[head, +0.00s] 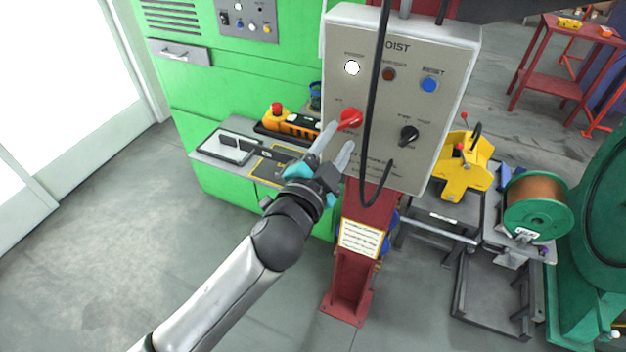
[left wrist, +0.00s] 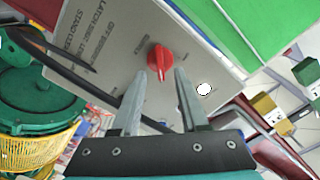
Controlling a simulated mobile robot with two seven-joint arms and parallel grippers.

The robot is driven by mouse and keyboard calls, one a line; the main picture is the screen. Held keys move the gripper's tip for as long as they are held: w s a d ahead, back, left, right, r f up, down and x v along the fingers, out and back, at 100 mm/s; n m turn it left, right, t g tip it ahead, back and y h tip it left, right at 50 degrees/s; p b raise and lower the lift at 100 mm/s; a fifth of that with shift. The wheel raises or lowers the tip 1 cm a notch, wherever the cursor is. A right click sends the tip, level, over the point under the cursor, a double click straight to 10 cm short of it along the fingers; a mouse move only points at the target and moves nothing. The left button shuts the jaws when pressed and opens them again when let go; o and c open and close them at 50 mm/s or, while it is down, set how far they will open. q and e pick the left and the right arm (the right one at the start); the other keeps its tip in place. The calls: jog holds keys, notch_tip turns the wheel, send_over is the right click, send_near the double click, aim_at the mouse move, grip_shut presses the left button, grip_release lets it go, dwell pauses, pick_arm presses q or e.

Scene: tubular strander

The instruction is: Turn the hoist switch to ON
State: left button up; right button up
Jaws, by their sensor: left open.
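The grey hoist panel (head: 409,150) is mounted on a red post. Its red rotary switch (head: 350,119) is at the left of the panel, below a lit white lamp (head: 352,68). My left gripper (head: 340,146) is open at the red switch, coming from below left. In the left wrist view the red switch (left wrist: 160,58) lies beyond and between the two open fingertips (left wrist: 160,75); I cannot tell whether they touch it. The labels around the switch are too small to read. My right gripper is not in view.
A black cable (head: 374,100) hangs in front of the panel, right of the red switch. The panel also has a black knob (head: 409,135) and a blue button (head: 429,84). An orange pendant control (head: 290,123) lies on a shelf behind my left gripper.

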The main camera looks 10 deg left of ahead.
pick_arm(q)
jog(key=b+v, duration=0.2)
jog(key=v, duration=0.9)
